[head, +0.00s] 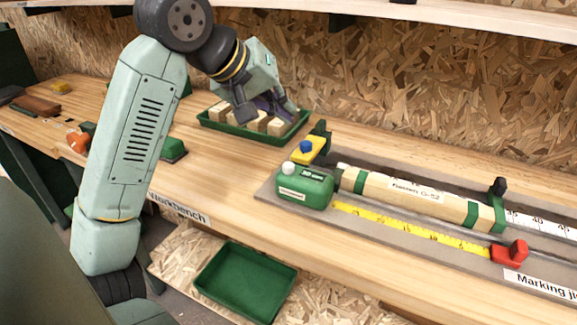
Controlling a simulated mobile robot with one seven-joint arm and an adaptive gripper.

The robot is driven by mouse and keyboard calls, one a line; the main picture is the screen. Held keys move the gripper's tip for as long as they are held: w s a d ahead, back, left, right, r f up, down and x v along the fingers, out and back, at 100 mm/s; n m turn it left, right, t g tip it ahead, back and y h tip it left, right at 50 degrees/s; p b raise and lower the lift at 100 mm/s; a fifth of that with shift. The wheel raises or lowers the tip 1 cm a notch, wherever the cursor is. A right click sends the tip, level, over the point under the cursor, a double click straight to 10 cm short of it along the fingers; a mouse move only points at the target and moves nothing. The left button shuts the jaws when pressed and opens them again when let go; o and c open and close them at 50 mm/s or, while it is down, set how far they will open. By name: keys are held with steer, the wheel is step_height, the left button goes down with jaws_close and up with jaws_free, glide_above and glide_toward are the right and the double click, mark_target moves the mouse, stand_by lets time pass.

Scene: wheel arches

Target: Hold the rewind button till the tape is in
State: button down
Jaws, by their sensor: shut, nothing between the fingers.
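A green tape measure case (304,189) with a pale label sits at the left end of the marking jig. A round white button (288,168) stands on its top left. A yellow tape (410,229) runs out of the case to the right, along the front of the jig, to a red block (510,252). My gripper (264,112) is up and left of the case, over a green tray of wooden blocks, clear of the button. Its fingers look dark and are partly hidden by its own body; it is shut and appears empty.
The green tray (222,127) holds several wooden blocks (256,121). A yellow piece with a blue knob (306,147) stands just behind the case. A wooden beam (400,192) with green bands lies along the jig. An empty green bin (246,283) sits lower, in front of the bench.

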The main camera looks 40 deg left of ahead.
steer(key=b, duration=0.4)
glide_above(285, 163)
step_height(285, 163, down, 6)
steer(key=shift+f, duration=0.25)
steer(key=shift+f+b, duration=0.45)
steer(key=shift+b, duration=0.05)
steer(key=shift+f, duration=0.15)
stand_by(0.4)
steer(key=shift+a+f+b, duration=0.1)
steer(key=shift+f+b, duration=0.2)
steer(key=shift+b, duration=0.3)
steer(key=shift+f+b, duration=0.55)
steer(key=shift+b, duration=0.05)
stand_by(0.5)
steer(key=shift+r, duration=0.1)
steer(key=shift+r+p, duration=0.5)
steer(key=shift+r, duration=0.4)
steer(key=shift+r, duration=0.1)
